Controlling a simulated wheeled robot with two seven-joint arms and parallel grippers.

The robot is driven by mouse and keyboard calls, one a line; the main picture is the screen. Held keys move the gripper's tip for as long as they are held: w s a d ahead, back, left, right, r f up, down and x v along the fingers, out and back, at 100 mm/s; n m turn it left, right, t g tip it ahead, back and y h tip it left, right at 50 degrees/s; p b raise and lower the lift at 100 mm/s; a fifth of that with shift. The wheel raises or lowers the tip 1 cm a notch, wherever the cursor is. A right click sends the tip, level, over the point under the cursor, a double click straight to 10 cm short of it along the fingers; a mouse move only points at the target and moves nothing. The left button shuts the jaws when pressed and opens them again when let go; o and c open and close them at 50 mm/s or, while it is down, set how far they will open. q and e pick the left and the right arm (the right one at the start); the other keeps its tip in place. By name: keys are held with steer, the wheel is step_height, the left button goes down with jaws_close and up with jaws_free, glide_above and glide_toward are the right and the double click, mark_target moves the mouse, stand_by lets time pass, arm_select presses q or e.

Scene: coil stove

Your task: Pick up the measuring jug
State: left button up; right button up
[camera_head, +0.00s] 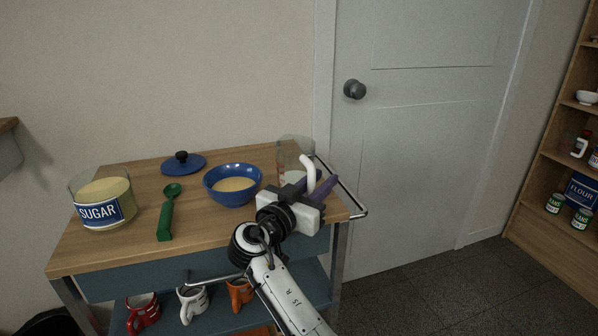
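The measuring jug (290,150) is a clear container with a white handle (308,168). It stands upright at the back right of the wooden cart top, near the metal rail. My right gripper (311,184) is at the handle, with dark fingers on either side of its lower part. I cannot tell whether the fingers touch the handle or have closed on it. The gripper hides the jug's lower front. My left gripper is not in view.
A blue bowl (226,197) stands left of the jug. Further left are a blue lid (188,166), a green scoop (166,212) and a sugar container (100,212). A metal rail (345,187) edges the cart's right side.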

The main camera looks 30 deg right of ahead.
jaws_close()
steer(key=shift+r, duration=0.15)
step_height(320, 180, up, 10)
stand_by(0.4)
